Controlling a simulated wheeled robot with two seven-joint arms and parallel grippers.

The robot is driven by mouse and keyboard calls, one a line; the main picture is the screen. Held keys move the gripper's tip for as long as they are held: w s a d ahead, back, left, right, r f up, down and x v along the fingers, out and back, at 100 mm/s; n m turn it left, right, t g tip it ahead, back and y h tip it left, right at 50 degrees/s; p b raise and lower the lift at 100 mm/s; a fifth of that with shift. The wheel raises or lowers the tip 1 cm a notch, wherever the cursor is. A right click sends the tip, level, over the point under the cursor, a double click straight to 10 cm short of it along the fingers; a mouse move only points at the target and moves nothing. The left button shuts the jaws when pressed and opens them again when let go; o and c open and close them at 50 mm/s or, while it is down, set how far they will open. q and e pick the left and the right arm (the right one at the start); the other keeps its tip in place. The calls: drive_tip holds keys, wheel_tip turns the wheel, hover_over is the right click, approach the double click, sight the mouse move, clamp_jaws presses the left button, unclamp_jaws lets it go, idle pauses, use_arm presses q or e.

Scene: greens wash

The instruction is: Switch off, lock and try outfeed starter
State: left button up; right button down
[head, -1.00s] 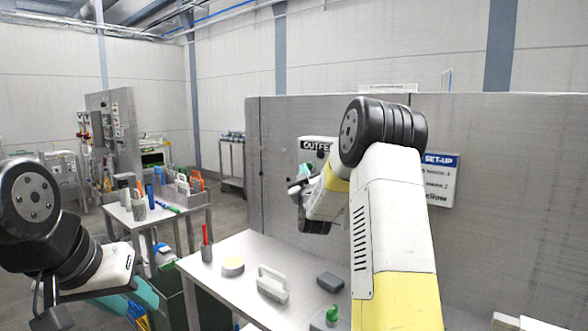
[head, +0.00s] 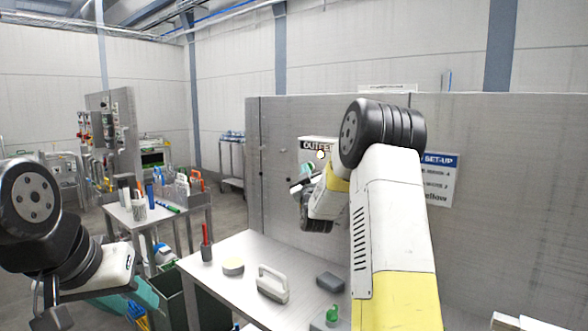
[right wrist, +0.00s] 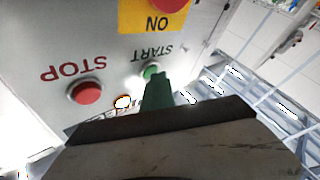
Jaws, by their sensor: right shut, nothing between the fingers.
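The outfeed starter (head: 318,144), a pale box labelled "OUTFE…", is on the grey partition, partly hidden by my right arm. Upside down in the right wrist view are its red STOP button (right wrist: 87,92), green START button (right wrist: 150,70) and a yellow plate (right wrist: 140,18) marked ON with a red knob (right wrist: 168,4); the knob is cut off, so its position is unclear. My right gripper (right wrist: 156,82) is shut and empty, its green tip at the START button; contact is unclear. My left gripper (head: 52,310) is low at the left, its fingers unclear. A green object (head: 332,315), possibly a padlock, is on the table.
A set-up sign (head: 440,180) is on the partition. A second bench (head: 165,212) stands behind left.

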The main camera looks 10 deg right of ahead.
drive_tip(key=shift+s+a, duration=0.5)
drive_tip(key=shift+a, duration=0.15)
drive_tip(key=s+a, duration=0.1)
drive_tip(key=a, duration=0.1)
drive_tip(key=s+a, duration=0.2)
idle(0.5)
idle(0.4)
